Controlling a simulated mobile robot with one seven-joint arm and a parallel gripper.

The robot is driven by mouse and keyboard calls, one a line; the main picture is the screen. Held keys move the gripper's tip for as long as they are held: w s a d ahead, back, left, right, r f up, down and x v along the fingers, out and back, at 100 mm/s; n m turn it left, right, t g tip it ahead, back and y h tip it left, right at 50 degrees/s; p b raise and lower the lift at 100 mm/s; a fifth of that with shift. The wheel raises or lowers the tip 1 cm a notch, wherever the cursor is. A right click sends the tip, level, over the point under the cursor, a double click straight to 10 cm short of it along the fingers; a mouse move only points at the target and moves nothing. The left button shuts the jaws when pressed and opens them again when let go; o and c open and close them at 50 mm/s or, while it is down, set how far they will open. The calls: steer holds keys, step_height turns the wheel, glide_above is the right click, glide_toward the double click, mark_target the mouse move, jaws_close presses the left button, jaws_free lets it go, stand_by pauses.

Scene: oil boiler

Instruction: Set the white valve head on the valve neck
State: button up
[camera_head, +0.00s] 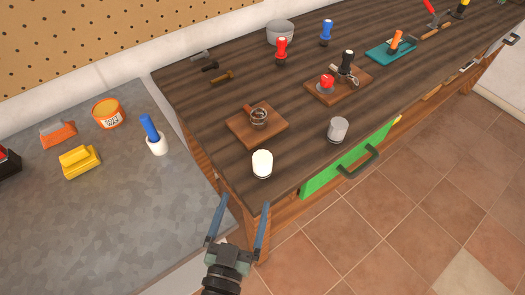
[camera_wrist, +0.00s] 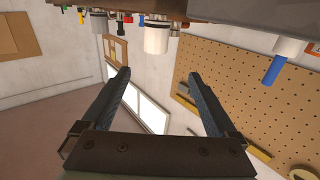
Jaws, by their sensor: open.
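The white valve head (camera_head: 262,163) stands upright on the dark workbench, near its front left corner. It also shows at the top of the wrist view (camera_wrist: 156,39), which looks upside down. A small metal fitting (camera_head: 258,117), which looks like the valve neck, sits on a square wooden board (camera_head: 244,128) behind the white head. It is too small to make out fully. My gripper (camera_head: 240,210) is open and empty in front of the bench corner, nearer the camera than the white head and apart from it. Its two fingers also show in the wrist view (camera_wrist: 158,75).
A grey cylinder (camera_head: 338,130) stands right of the white head. A second board (camera_head: 337,85) holds a red knob and a black-handled tool. A green drawer front with a dark handle (camera_head: 358,160) is on the bench's front side. Bare bench lies between the boards.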

mark_target(260, 169)
steer(key=x, duration=0.7)
steer(key=shift+w+d+f, duration=0.15)
steer(key=shift+w, duration=0.1)
steer(key=shift+d+f+b+x, duration=0.15)
steer(key=shift+b+x, duration=0.05)
steer(key=shift+x, duration=0.7)
steer(key=shift+d+f+b+x, duration=0.1)
steer(key=shift+b+x, duration=0.1)
steer(key=shift+x, duration=0.65)
steer(key=shift+d+f+b+x, duration=0.15)
steer(key=shift+b+x, duration=0.05)
steer(key=shift+x, duration=0.7)
steer(key=shift+s, duration=0.1)
steer(key=shift+c, duration=0.2)
steer(key=c, duration=1.4)
